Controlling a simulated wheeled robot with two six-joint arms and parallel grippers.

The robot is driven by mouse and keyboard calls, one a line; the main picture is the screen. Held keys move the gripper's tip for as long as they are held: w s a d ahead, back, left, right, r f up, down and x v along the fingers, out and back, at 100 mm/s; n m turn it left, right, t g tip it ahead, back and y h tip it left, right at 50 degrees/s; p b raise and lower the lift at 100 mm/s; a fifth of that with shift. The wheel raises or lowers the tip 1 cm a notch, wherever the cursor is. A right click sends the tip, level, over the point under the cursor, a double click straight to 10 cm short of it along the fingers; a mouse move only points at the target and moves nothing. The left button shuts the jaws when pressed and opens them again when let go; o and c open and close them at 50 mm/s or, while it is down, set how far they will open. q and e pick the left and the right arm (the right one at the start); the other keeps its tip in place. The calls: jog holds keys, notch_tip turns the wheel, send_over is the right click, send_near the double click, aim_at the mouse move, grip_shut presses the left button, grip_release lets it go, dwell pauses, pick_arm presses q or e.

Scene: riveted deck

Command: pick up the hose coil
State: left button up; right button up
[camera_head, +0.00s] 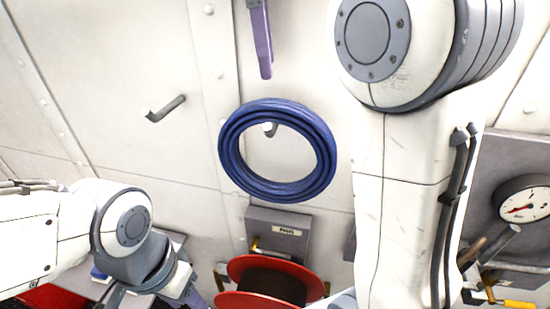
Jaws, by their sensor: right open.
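The hose coil (232,155) is a thick blue ring of several turns. It hangs on a peg (269,128) on the white wall, in the middle of the head view. My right gripper (264,72) shows as one purple finger coming down from the top edge, above the coil and apart from it in the picture. It is open; the rest of it is out of frame. My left gripper (192,298) shows only partly at the bottom edge, low and left of the coil. Its jaws cannot be made out.
An empty peg (166,108) juts from the wall left of the coil. Below the coil are a grey labelled box (290,219) and a red reel (243,268) with dark line. A pressure gauge (522,204) and pipes stand at the right. My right arm covers the wall right of the coil.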

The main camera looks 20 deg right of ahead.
aim_at(276, 100)
jog(key=shift+f, duration=0.75)
jog(key=shift+s+f, duration=0.1)
jog(key=shift+f, duration=0.3)
jog(key=shift+s+d+f, duration=0.1)
jog(key=shift+d+f, duration=0.15)
jog(key=shift+f, duration=0.6)
jog(key=shift+w+d+f, duration=0.1)
jog(key=shift+d+f, duration=0.1)
jog(key=shift+f, duration=0.65)
jog(key=shift+s+d+f, duration=0.1)
jog(key=shift+d+f, duration=0.15)
jog(key=shift+f, duration=0.6)
grip_shut()
